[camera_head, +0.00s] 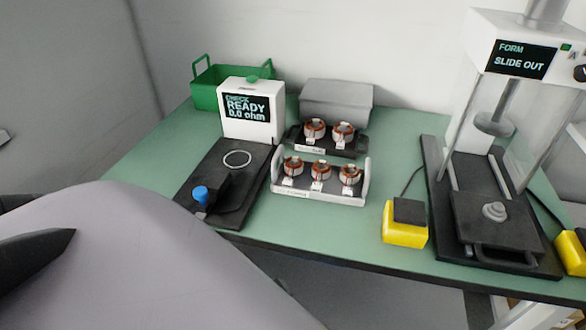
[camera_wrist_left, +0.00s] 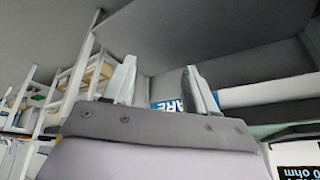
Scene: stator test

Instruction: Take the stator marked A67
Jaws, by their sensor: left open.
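Three stators with copper windings, a left one (camera_head: 293,167), a middle one (camera_head: 321,172) and a right one (camera_head: 350,175), stand in a white tray (camera_head: 318,195). Two more stators, a left one (camera_head: 315,128) and a right one (camera_head: 343,132), stand in a black tray (camera_head: 352,153) behind it. Small white tags sit by the stators, but their markings are too small to read, so I cannot tell which is A67. My left gripper (camera_wrist_left: 159,85) is open and empty in the left wrist view, away from the stators. My right gripper is not in view.
A tester (camera_head: 248,129) reading READY stands behind a black plate with a blue knob (camera_head: 200,194). A green basket (camera_head: 203,92) and a grey box (camera_head: 337,103) are at the back. A forming press (camera_head: 490,235) and a yellow block (camera_head: 404,234) stand right. Green tabletop shows between them.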

